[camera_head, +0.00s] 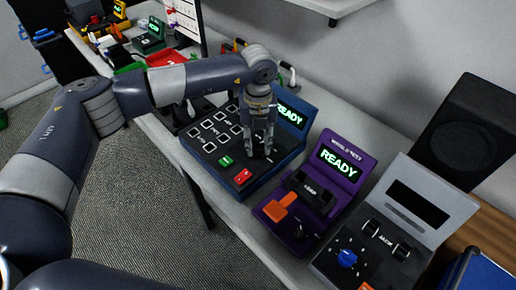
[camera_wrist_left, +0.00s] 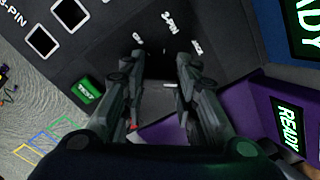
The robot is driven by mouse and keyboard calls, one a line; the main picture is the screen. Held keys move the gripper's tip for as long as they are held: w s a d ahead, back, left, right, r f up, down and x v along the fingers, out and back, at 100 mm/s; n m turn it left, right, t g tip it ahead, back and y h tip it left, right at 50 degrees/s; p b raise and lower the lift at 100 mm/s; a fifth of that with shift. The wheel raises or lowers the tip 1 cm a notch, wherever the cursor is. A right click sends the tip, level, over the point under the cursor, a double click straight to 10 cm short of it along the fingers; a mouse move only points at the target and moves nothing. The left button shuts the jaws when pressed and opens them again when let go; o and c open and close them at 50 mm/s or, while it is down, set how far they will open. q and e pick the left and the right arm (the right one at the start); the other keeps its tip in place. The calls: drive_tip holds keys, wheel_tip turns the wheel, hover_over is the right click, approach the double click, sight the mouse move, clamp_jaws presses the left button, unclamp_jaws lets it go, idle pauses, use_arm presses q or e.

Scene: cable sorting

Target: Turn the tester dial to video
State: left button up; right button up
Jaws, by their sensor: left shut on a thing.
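The blue tester (camera_head: 212,162) stands on the bench, with several square sockets, a green TEST button (camera_head: 225,161), a red button (camera_head: 243,177) and a screen (camera_head: 289,115) reading READY. My left gripper (camera_head: 262,152) points down over the right part of its panel, shut on the dark dial. In the left wrist view its two fingers (camera_wrist_left: 160,70) stand on either side of the dial, which is dark and mostly hidden. A 3-PIN label (camera_wrist_left: 170,22) and other small labels show around it; I cannot read the pointer's setting or see a video label clearly.
A purple tester (camera_head: 272,211) reading READY with an orange lever (camera_head: 280,209) stands just right of the blue one. A black speaker (camera_head: 470,130) stands at the right; bins and tools lie behind my arm.

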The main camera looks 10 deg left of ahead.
sight(258, 143)
use_arm(q)
drive_tip(key=m+b, duration=0.5)
drive_tip(key=shift+f+m, duration=0.15)
drive_tip(key=shift+m, duration=0.15)
drive_tip(key=m+b, duration=0.2)
drive_tip(key=m, duration=0.1)
drive_tip(key=shift+m+b, duration=0.5)
drive_tip(key=shift+m, duration=0.4)
drive_tip(key=shift+r, duration=0.2)
drive_tip(key=o, duration=1.1)
wheel_tip(258, 143, up, 12)
